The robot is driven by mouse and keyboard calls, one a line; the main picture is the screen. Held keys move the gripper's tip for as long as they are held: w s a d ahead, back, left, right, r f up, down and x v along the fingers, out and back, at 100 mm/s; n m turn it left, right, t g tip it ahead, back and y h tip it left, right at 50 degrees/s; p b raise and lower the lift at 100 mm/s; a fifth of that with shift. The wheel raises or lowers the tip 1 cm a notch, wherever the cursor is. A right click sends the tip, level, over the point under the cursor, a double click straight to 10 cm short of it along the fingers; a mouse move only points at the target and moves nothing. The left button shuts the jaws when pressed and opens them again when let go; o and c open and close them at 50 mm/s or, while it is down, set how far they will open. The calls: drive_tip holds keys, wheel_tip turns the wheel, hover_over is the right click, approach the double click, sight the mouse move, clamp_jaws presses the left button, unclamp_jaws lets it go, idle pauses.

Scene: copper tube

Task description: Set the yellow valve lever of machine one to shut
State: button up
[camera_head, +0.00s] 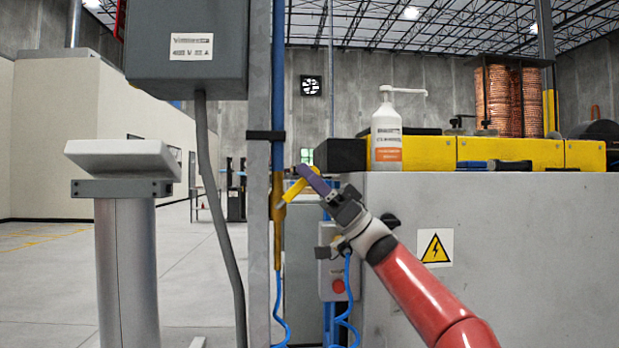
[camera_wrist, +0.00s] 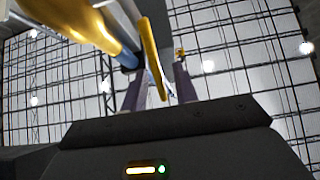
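The yellow valve lever (camera_head: 293,190) slants up and to the right from the brass-yellow valve body (camera_head: 278,215) on a vertical pipe. My gripper (camera_head: 312,181) is at the lever's upper end, its purple fingers reaching in from the right. In the wrist view the lever (camera_wrist: 150,55) runs down into the gap between the two fingertips of my gripper (camera_wrist: 160,88). The fingers stand apart, with space visible beside the lever, so the gripper looks open around it. The valve body (camera_wrist: 95,25) is to the left there. Finger contact with the lever cannot be told.
A grey electrical box (camera_head: 187,50) and its conduit are left of the pipe. A control box with a red button (camera_head: 338,287) is below my gripper. A grey cabinet (camera_head: 500,260) stands right, bearing a white pump bottle (camera_head: 387,135). Open floor lies far left.

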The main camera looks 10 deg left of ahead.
drive_tip(key=b+v, duration=0.2)
drive_tip(key=v, duration=0.5)
drive_tip(key=shift+d+f+b, duration=0.25)
drive_tip(key=shift+f+b, duration=0.05)
